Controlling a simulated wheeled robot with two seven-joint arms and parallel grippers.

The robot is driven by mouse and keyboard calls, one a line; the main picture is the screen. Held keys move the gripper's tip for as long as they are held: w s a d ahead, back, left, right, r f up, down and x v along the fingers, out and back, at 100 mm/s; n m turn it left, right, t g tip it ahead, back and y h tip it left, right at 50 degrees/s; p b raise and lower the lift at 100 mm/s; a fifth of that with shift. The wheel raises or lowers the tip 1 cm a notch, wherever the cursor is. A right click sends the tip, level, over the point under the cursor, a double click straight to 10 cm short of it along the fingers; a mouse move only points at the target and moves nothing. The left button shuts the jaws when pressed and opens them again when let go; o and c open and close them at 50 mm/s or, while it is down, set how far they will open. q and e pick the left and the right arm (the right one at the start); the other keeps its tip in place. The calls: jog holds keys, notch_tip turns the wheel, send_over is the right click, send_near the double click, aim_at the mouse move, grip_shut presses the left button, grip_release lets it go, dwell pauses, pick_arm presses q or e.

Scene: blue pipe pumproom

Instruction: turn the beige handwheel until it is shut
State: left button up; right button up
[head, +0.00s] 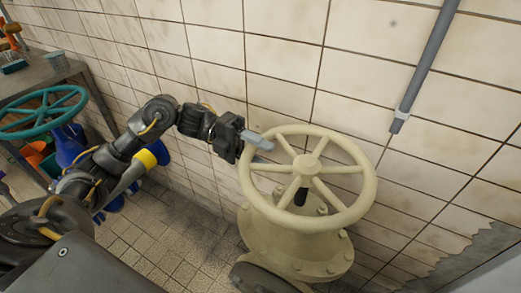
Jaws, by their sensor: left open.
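The beige handwheel (307,167) has several spokes and sits on top of a beige flanged valve body (295,240) right of the middle. My left gripper (262,140) comes in from the left at the wheel's upper left rim. Its grey fingers are at the rim there, and I cannot tell whether they touch it. The gripper is open. My right gripper is not in view.
A teal handwheel (40,112) is at the left, near a metal table (40,72) with small items on it. A tiled wall (290,55) stands close behind the beige wheel. A grey pipe (428,65) runs down the wall at the upper right. Tiled floor (150,245) is open at the lower left.

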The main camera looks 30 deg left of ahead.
pick_arm(q)
grip_shut()
dwell(0.3)
